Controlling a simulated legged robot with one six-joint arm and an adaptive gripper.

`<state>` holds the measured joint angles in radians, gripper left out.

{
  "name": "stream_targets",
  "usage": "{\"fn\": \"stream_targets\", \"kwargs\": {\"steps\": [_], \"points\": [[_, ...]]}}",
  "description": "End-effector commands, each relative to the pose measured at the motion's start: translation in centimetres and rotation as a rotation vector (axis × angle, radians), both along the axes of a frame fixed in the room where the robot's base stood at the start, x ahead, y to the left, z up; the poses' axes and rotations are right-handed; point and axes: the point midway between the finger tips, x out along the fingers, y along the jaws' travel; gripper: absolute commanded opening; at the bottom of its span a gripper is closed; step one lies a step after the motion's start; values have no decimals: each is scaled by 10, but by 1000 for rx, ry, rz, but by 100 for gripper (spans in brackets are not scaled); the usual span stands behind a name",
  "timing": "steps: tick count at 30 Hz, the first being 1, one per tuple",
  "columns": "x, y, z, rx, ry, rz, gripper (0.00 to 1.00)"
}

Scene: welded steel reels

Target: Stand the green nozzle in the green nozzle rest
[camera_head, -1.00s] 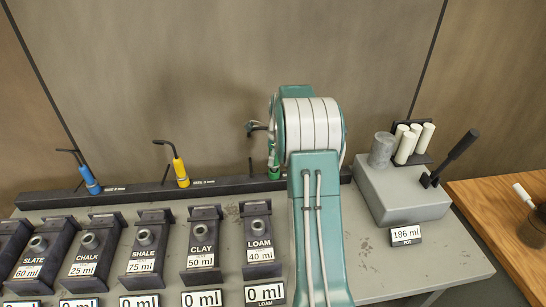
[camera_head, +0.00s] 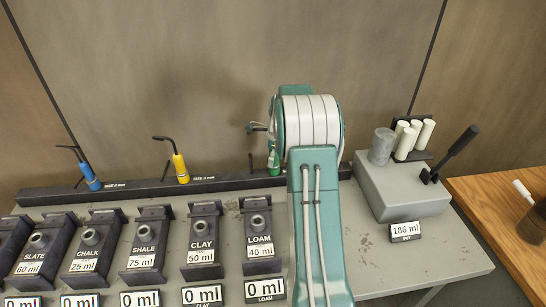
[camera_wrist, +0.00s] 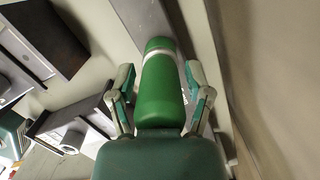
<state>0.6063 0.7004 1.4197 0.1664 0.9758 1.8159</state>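The green nozzle (camera_head: 273,160) stands at the right part of the dark rail, beside my arm; its dark hooked spout is at upper left. In the wrist view the green nozzle (camera_wrist: 160,95), with a pale ring near its far end, lies between the two fingers of my gripper (camera_wrist: 159,75). The fingers look open, with a narrow gap on each side. The green nozzle rest is not clearly visible; the nozzle and my arm cover that part of the rail. I cannot tell how the nozzle's lower end is seated.
The dark rail (camera_head: 130,190) also bears a blue nozzle (camera_head: 91,178) and a yellow nozzle (camera_head: 180,168). Several labelled dispensers, including LOAM (camera_head: 259,235), stand in front. A grey pot block (camera_head: 402,190) with a lever (camera_head: 455,153) is at right. The wall is close behind.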

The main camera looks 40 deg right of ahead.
Motion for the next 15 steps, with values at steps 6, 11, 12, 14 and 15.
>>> {"fn": "stream_targets", "kwargs": {"steps": [6, 11, 12, 14, 15], "points": [[0, 0, 0, 1, 1, 0, 84], [0, 0, 0, 1, 2, 0, 84], [0, 0, 1, 0, 1, 0, 84], [0, 0, 4, 0, 1, 0, 84], [0, 0, 7, 0, 0, 0, 84]]}}
